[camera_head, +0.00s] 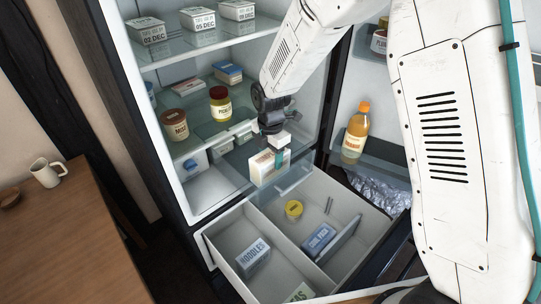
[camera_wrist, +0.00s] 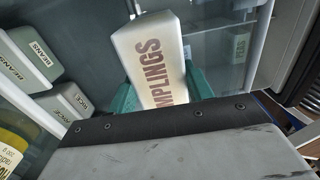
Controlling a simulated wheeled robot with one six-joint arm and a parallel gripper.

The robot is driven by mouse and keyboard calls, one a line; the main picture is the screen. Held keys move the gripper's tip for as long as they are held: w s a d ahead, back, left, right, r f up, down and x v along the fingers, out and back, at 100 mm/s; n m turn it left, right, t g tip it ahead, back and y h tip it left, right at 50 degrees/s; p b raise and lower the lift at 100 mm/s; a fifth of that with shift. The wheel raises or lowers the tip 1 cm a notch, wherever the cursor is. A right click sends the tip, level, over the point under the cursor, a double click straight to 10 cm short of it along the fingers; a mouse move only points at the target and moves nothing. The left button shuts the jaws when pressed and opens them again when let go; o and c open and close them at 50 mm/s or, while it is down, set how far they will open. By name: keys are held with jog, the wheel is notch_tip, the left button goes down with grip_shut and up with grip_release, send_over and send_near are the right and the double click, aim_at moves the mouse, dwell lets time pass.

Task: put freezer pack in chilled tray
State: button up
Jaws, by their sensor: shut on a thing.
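In the wrist view the carton (camera_wrist: 157,60) shows the letters "MPLINGS" and sits between the teal fingertips (camera_wrist: 163,92). It hangs upright at the fridge's open front, near the back of a pulled-out drawer (camera_head: 225,240). A divider (camera_head: 283,245) splits the drawer. The left side holds a "NOODLES" box (camera_head: 253,256); the right side holds a blue pack (camera_head: 319,240) and a yellow-lidded tub (camera_head: 293,209). No tray is labelled as chilled, so I cannot tell which it is.
Fridge shelves above hold dated boxes (camera_head: 149,30) and two jars (camera_head: 220,103). Lidded boxes, one reading "BEANS" (camera_wrist: 27,58), are close on the left in the wrist view. An orange bottle (camera_head: 357,132) stands in the door. A table with a mug (camera_head: 47,173) is left.

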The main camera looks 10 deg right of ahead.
jog(key=shift+f, duration=0.15)
jog(key=o, duration=1.2)
notch_tip(320, 180, up, 12)
jog(key=s+d+r+m, duration=0.7)
jog(key=s+r, duration=0.1)
jog(key=r, duration=0.1)
jog(key=s+d+r+m, duration=0.1)
jog(key=s+d+m, duration=0.2)
jog(key=s+m, duration=0.3)
jog(key=s+d+r+m, duration=0.2)
jog(key=s+d+m, duration=0.2)
jog(key=s, duration=0.6)
jog(key=s+d+r+m+t, duration=0.1)
jog(key=s+d+m, duration=0.2)
jog(key=s+m, duration=0.4)
jog(key=shift+s+d+r+m, duration=0.25)
jog(key=shift+s+d+m, duration=0.15)
jog(key=shift+s, duration=0.2)
